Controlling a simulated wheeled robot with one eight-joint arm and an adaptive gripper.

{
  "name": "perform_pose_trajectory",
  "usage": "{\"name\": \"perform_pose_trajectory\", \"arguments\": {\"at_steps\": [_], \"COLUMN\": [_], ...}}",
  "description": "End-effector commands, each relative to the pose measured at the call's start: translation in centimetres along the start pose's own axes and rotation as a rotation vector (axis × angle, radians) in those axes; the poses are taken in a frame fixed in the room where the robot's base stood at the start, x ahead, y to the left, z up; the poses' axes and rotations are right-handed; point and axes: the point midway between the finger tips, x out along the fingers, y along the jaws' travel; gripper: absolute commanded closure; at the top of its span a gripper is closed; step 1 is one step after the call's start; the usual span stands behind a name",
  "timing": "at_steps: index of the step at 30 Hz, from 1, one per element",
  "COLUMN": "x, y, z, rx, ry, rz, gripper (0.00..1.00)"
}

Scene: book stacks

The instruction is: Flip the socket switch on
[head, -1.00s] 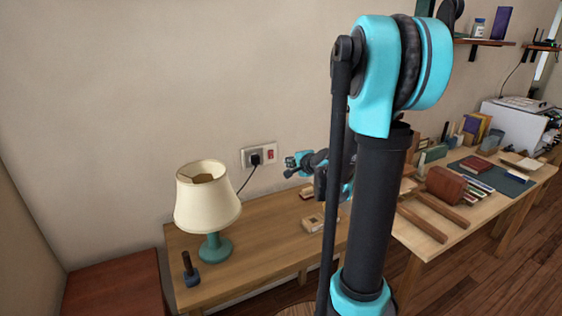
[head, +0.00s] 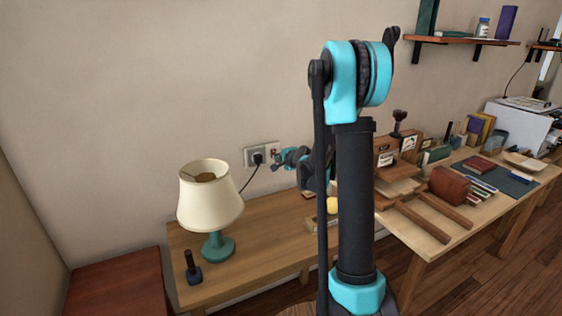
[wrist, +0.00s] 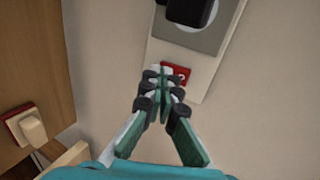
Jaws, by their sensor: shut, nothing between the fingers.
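The socket plate (head: 250,158) is on the wall behind the lamp, with a black plug (head: 257,158) in its left part. The red switch (head: 274,149) is at its right end. In the wrist view the red switch (wrist: 180,71) shows on the pale plate (wrist: 204,78), beside the grey socket with the plug (wrist: 190,9). My gripper (head: 277,161) is at the plate's right end, close to the switch. In the wrist view my gripper (wrist: 160,74) is shut and empty, its tips covering the switch's left part. I cannot tell whether they touch it, or the switch's position.
A cream lamp (head: 209,196) with a teal base stands on the wooden table (head: 250,238), its cord running up to the plug. A dark tool-like object (head: 192,268) stands in front. A workbench (head: 420,245) with books is at right. The wall above the socket is bare.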

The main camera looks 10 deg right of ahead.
Motion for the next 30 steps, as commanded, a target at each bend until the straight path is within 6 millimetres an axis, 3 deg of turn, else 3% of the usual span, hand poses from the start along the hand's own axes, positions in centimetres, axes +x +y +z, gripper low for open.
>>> {"name": "perform_pose_trajectory", "arguments": {"at_steps": [17,30], "x": [1.2,0.8], "y": [-0.1,-0.6], "z": [0.0,0.0], "rx": [-0.002,-0.001], "ry": [0.000,0.000], "rz": [0.000,0.000], "gripper": [1.00,1.00]}}
